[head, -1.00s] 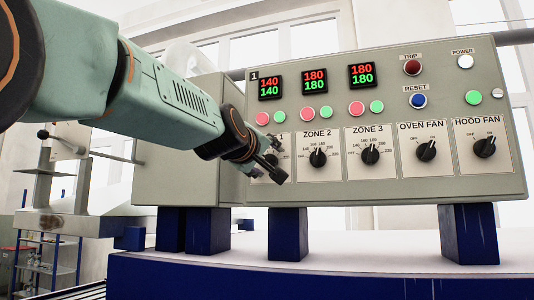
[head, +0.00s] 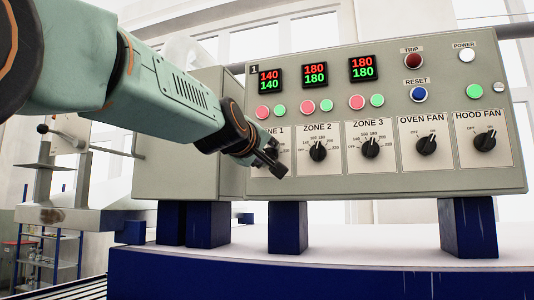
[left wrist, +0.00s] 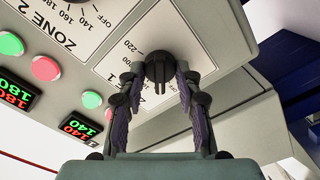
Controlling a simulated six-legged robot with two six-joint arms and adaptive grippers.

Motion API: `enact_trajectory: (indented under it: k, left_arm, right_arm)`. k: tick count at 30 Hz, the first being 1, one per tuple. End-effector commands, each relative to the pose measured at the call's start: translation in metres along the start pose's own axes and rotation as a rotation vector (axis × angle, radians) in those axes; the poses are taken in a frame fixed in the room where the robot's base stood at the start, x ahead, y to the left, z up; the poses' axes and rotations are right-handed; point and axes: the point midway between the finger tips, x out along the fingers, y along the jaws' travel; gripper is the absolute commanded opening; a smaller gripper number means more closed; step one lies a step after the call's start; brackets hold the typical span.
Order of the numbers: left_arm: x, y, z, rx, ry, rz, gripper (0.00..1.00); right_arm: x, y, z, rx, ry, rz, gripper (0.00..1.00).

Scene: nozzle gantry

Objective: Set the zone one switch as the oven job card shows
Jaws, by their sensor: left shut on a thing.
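The zone one switch is a black rotary knob (left wrist: 160,66) on the pale zone 1 plate (left wrist: 118,68). My left gripper (head: 270,163) is at this knob in the head view and hides most of it. In the left wrist view my left gripper (left wrist: 158,80) has a finger on each side of the knob and is shut on it. Numbers including 220 show beside the knob, but its exact setting is unclear. The zone 1 display (head: 269,79) reads 140 in red over 140 in green. The oven job card and my right gripper are not in view.
To the right on the panel (head: 405,95) are the zone 2 knob (head: 318,151), zone 3 knob (head: 370,149), oven fan knob (head: 427,146) and hood fan knob (head: 485,142). The zone 2 and 3 displays read 180 over 180. Free space lies in front of the panel.

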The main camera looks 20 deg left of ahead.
Motion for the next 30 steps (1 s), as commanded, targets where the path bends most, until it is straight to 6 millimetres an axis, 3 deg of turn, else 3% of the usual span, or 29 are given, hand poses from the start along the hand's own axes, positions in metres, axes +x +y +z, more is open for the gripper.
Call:
enact_trajectory:
  k: [12, 13, 20, 30]
  left_arm:
    - [-0.0001, 0.0009, -0.0007, 0.098, 0.002, 0.001, 0.02]
    - [-0.0001, 0.0009, -0.0008, 0.098, 0.002, 0.001, 0.36]
    - [-0.0001, 0.0007, -0.0006, 0.098, 0.001, 0.001, 0.56]
    - [0.0, 0.0004, -0.0003, 0.085, 0.0, 0.0, 0.57]
  right_arm:
    - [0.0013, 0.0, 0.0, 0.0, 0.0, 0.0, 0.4]
    - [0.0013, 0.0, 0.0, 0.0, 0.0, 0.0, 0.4]
    - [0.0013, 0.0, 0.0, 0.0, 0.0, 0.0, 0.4]
    - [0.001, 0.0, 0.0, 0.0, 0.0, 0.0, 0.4]
